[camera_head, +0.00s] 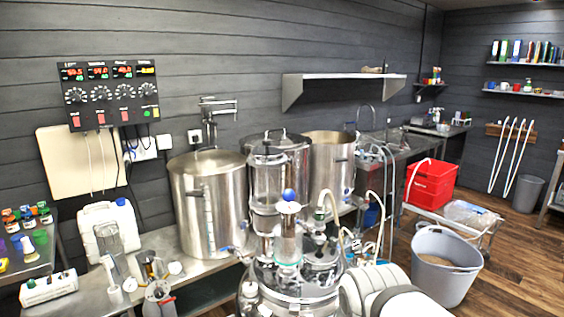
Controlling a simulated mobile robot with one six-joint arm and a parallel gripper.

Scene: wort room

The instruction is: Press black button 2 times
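A black control panel (108,92) hangs on the dark plank wall at the upper left. It has red and yellow displays along the top, a row of round dials, several red rocker switches, and small yellow and green parts at its lower right. I cannot pick out a black button on it at this size; black parts blend into the panel. White rounded links at the bottom edge, right of centre, look like my own arm. My gripper's fingers do not show.
Steel kettles (208,204) and a steel vessel with glass and hoses (290,275) stand in the middle. A white jug (108,232) stands on the low bench below the panel. A grey bucket (445,265) and red bin (431,184) are on the right. Wooden floor is free at far right.

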